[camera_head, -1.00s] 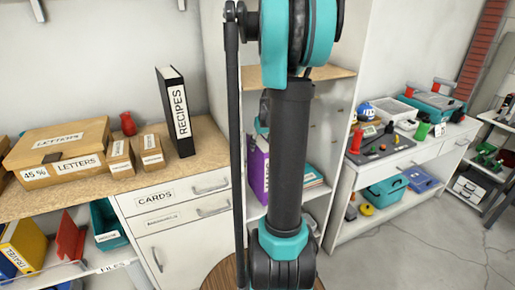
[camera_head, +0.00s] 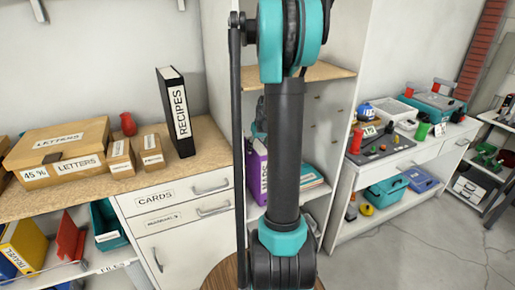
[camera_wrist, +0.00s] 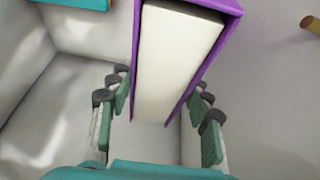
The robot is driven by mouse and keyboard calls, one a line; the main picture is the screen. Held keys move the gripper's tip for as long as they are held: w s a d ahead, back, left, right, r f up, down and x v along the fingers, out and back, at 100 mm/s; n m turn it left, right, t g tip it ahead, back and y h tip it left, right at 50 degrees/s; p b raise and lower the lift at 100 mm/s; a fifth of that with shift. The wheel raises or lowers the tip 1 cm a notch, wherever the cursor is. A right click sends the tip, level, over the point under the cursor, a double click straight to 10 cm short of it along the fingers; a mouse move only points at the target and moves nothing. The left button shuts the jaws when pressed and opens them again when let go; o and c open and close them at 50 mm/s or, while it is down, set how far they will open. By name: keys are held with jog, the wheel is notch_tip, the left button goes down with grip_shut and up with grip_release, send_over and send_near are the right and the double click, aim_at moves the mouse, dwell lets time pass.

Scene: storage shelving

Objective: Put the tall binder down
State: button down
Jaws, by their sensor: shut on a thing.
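A purple binder (camera_head: 257,170) labelled MAPS stands upright in the open shelving behind my arm in the head view. My arm hides part of it. In the wrist view the purple binder (camera_wrist: 226,25), with its white pages, lies between the green finger pads of my gripper (camera_wrist: 160,108). My gripper is shut on it. The wrist view does not clearly show whether the binder's base touches the shelf. In the head view my gripper is mostly hidden behind my arm.
Books (camera_head: 311,177) lie right of the binder on the same shelf. A black RECIPES binder (camera_head: 177,112) stands on the counter (camera_head: 205,140) at left, beside card boxes (camera_head: 151,150). A cluttered white workbench (camera_head: 435,148) stands at right. The floor at lower right is clear.

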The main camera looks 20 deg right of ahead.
jog(key=c, duration=0.7)
grip_release()
jog(key=shift+f, duration=0.1)
jog(key=shift+s+r, duration=0.1)
jog(key=shift+r, duration=0.2)
jog(key=shift+s+r, duration=1.15)
jog(key=shift+r, duration=0.1)
jog(key=s, duration=1)
jog(key=shift+s+d, duration=0.2)
jog(key=shift+s, duration=0.15)
